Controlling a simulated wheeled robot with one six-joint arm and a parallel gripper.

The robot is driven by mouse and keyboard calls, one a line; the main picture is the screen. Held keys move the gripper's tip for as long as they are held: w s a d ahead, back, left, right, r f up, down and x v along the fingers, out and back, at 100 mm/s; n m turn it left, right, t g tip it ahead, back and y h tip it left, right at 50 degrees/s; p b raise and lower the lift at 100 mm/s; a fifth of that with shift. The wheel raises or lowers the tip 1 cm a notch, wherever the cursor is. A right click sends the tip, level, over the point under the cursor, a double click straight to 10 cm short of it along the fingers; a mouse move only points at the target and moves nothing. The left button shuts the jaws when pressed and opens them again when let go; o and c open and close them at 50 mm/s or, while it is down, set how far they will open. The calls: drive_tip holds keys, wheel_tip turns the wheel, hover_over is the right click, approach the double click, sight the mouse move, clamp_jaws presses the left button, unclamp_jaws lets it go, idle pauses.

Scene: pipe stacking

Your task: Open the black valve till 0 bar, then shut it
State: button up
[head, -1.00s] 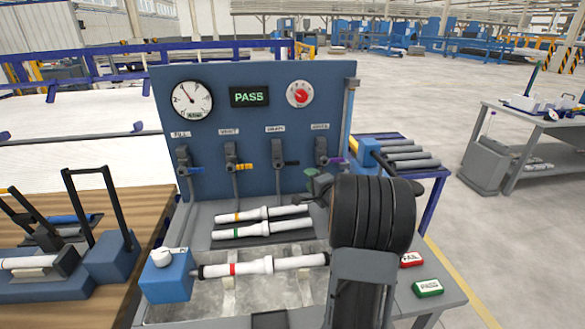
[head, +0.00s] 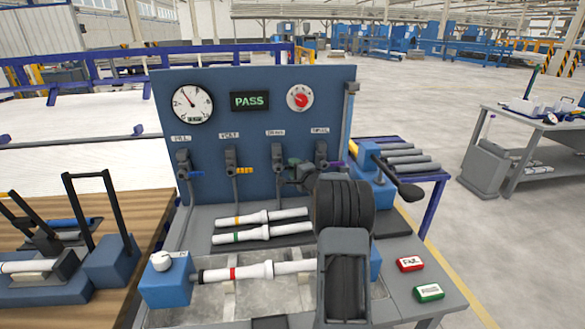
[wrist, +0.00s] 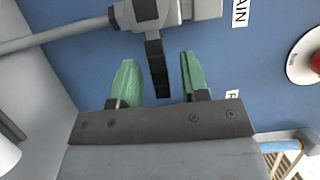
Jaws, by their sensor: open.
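The black valve (head: 278,152) is third from the left on the blue panel, under a label that seems to read DRAIN. In the wrist view its black lever (wrist: 156,52) reaches down between the two green fingers of my gripper (wrist: 158,76). The fingers are open, one on each side of the lever, with visible gaps. In the head view my gripper (head: 296,168) is at the lever and mostly hides it. The pressure gauge (head: 193,104) is at the panel's upper left; its needle points up and left, and its figures are too small to read.
Valves with blue (head: 183,163), yellow (head: 231,161) and purple (head: 321,152) handles flank the black one. White pipes (head: 262,216) lie below. Red (head: 410,264) and green (head: 429,292) boxes sit at the right.

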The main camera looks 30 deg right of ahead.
drive_tip(key=shift+w, duration=0.45)
drive_tip(key=shift+c, duration=0.3)
clamp_jaws()
